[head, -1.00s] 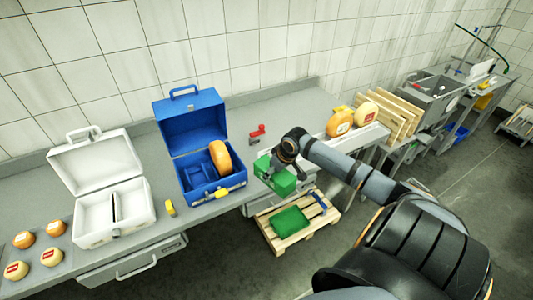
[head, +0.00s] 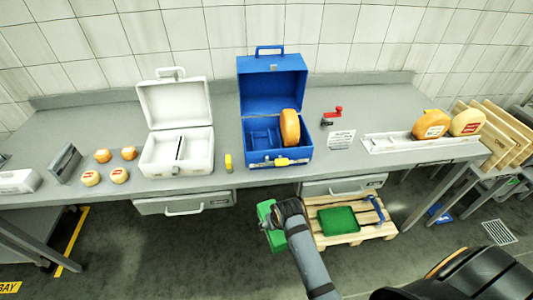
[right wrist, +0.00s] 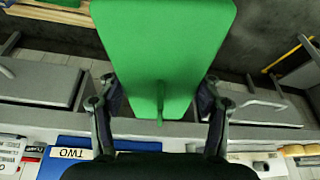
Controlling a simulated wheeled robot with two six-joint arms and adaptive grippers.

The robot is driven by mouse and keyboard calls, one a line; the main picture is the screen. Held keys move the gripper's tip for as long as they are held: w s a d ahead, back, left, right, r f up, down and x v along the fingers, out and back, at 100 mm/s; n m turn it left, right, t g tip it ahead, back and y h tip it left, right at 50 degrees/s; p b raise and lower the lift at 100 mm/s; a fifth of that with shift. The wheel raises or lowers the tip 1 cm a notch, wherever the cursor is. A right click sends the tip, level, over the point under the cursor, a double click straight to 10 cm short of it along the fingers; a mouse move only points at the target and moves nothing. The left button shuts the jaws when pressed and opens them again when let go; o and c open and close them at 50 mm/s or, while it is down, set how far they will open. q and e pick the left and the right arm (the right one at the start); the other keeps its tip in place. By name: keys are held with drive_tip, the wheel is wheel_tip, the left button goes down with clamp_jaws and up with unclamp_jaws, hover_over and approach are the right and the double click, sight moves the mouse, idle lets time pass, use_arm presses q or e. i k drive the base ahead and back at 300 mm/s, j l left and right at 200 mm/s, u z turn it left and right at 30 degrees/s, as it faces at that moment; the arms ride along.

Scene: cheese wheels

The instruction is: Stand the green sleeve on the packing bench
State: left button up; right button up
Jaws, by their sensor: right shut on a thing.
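The green sleeve (head: 265,222) is held in my right gripper (head: 284,212), in front of the bench edge and left of the pallet in the head view. In the right wrist view the sleeve (right wrist: 168,45) fills the middle, between the two fingers of the right gripper (right wrist: 160,95). The gripper is shut on it. The grey packing bench (head: 345,170) runs along the tiled wall. Part of the sleeve is hidden behind the gripper in the head view. My left gripper is not in view.
An open blue case (head: 272,85) with an orange cheese wheel (head: 290,127) and an open white case (head: 175,103) stand on the bench. Small cheeses (head: 91,178) sit at left. A pallet (head: 345,238) holds a flat green piece (head: 337,220). Bare bench lies between the cases and the wall.

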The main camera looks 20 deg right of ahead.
sight(41, 161)
drive_tip(key=i+j+u, duration=0.15)
drive_tip(key=j+u, duration=0.25)
drive_tip(key=i+j+u, duration=0.15)
drive_tip(key=u, duration=0.2)
drive_tip(key=i+j+u, duration=0.25)
drive_tip(key=u, duration=0.15)
drive_tip(key=i+j+u, duration=0.15)
drive_tip(key=i+j, duration=0.75)
drive_tip(key=i, duration=0.15)
